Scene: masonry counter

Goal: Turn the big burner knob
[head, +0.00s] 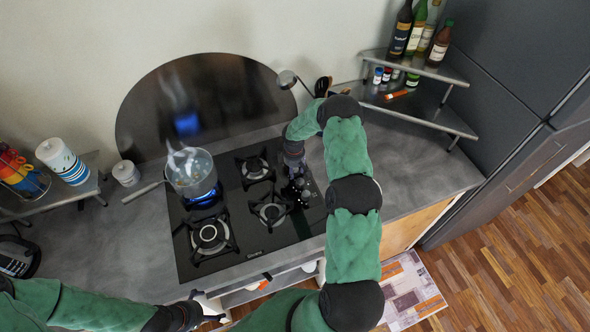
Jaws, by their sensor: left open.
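The black gas cooktop (256,238) is set in the grey counter. Its control knobs (306,194) are small dark shapes along its right side, partly covered by my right gripper. I cannot tell which knob is the big burner's. The big burner (210,236) is at the front left of the cooktop and shows no flame. My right gripper (297,186) points down at the knobs, its fingers too small and dark to tell whether they touch one. My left gripper (208,308) is open and empty at the counter's front edge.
A glass pot (191,173) with a long handle steams on the back left burner over a blue flame. The raised dark glass lid (205,100) stands behind. A corner shelf (425,68) with bottles is at the right.

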